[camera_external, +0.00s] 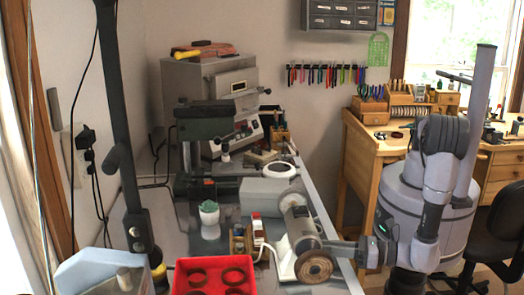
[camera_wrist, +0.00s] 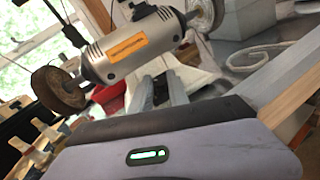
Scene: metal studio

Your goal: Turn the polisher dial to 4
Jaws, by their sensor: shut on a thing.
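The polisher (camera_external: 299,228) stands on the bench near its right edge, with a grey motor body, a pale base and a brown wheel facing the camera. In the wrist view its grey motor (camera_wrist: 137,46) has an orange label, with a wheel at each end. My gripper (camera_external: 327,244) reaches in from the right to the side of the polisher's base. In the wrist view the two grey fingers (camera_wrist: 158,90) point at the pale base, below the motor. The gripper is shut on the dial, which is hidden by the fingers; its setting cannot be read.
A red tray (camera_external: 214,262) with round recesses sits at the bench's front. A wooden workbench (camera_external: 368,150) stands behind my arm.

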